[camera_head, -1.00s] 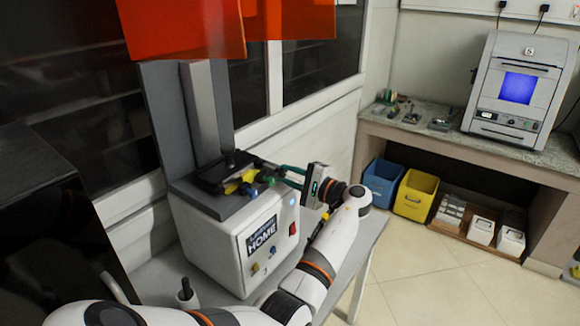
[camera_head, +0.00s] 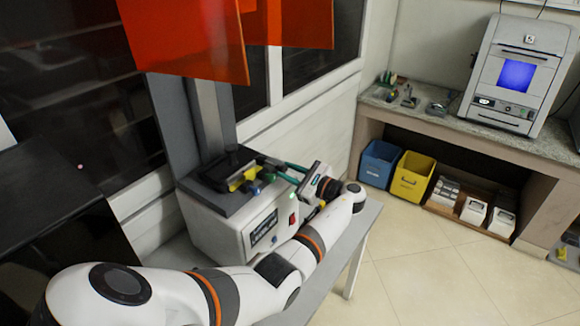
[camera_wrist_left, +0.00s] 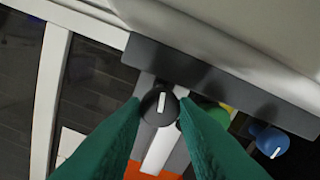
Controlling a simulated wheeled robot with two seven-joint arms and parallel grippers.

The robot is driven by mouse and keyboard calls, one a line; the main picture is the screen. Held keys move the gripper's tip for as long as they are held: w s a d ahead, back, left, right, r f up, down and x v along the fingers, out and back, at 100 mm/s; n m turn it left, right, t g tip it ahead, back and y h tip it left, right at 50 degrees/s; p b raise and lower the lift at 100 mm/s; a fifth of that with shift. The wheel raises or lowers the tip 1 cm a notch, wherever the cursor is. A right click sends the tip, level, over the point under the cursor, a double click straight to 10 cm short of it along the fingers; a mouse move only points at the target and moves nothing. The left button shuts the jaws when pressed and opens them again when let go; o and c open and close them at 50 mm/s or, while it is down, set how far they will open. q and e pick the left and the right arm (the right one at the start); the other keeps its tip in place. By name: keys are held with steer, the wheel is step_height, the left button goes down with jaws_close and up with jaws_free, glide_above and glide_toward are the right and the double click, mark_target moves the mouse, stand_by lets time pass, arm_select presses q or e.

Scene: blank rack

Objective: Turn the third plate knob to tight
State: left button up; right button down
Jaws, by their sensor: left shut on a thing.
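The printer (camera_head: 213,240) is a grey-white box with a dark plate assembly (camera_head: 218,172) on top, below an orange cover. My left gripper (camera_head: 268,168) reaches this assembly from the right with its green fingers. In the left wrist view, the left gripper (camera_wrist_left: 160,108) is shut on a round black knob (camera_wrist_left: 161,106) with a white pointer line, which stands nearly vertical in that picture. A blue knob (camera_wrist_left: 271,140) with a white line sits to the right. A green and yellow part (camera_wrist_left: 217,112) is partly hidden behind the right finger. My right gripper is not in view.
The orange cover (camera_head: 185,38) hangs above the assembly. A grey column (camera_head: 205,115) stands behind it. A side bench (camera_head: 415,114) carries a machine with a blue screen (camera_head: 520,75); blue (camera_head: 381,163) and yellow (camera_head: 412,176) bins stand below. The floor between is clear.

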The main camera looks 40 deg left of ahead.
arm_select(q)
steer(key=shift+m+p, duration=0.3)
steer(key=shift+m, duration=0.2)
steer(key=shift+f, duration=0.1)
steer(key=o, duration=0.7)
steer(key=d+b, duration=0.1)
steer(key=d, duration=0.3)
steer(key=w+d+b, duration=0.1)
steer(key=d+b, duration=0.1)
steer(key=d, duration=0.2)
steer(key=d+b, duration=0.1)
steer(key=d, duration=0.3)
steer(key=shift+w+b, duration=0.2)
steer(key=shift+b, duration=0.2)
